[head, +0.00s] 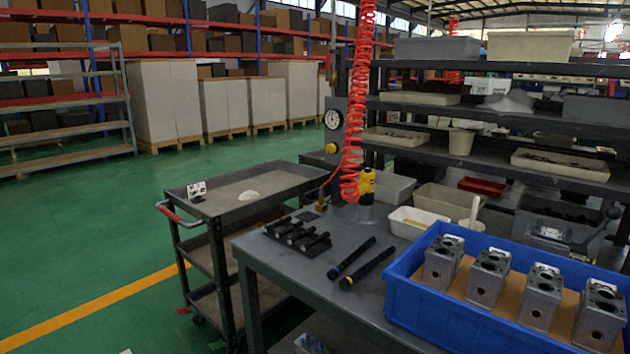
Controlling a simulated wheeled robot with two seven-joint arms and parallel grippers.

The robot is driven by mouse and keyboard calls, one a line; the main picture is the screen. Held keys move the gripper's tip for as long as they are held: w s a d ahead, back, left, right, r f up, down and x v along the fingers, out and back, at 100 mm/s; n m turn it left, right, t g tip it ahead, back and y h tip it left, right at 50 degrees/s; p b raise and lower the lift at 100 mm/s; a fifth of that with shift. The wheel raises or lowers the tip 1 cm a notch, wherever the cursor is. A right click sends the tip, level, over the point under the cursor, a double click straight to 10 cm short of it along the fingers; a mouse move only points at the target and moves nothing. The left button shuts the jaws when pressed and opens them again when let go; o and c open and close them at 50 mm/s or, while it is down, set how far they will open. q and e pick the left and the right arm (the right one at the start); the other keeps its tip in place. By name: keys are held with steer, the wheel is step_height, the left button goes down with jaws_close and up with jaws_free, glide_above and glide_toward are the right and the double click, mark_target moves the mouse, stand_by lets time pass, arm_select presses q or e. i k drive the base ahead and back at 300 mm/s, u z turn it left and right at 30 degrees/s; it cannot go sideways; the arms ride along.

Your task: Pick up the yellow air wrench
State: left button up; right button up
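The yellow air wrench (367,187) hangs upright at the lower end of a coiled red air hose (358,100). It is above the back part of the dark workbench, beside the shelf rack. Whether its lower end touches the bench surface cannot be told from this angle. Neither of my grippers shows in the head view.
The workbench (290,262) carries several black tools (298,235), two black bars (368,264) and a blue crate (450,311) with several metal valve blocks (487,277). A grey cart (225,201) stands left of the bench. Green floor (75,235) is open further left.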

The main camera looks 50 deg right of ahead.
mark_target(368, 181)
steer(key=i, duration=1.65)
steer(key=z, duration=3.5)
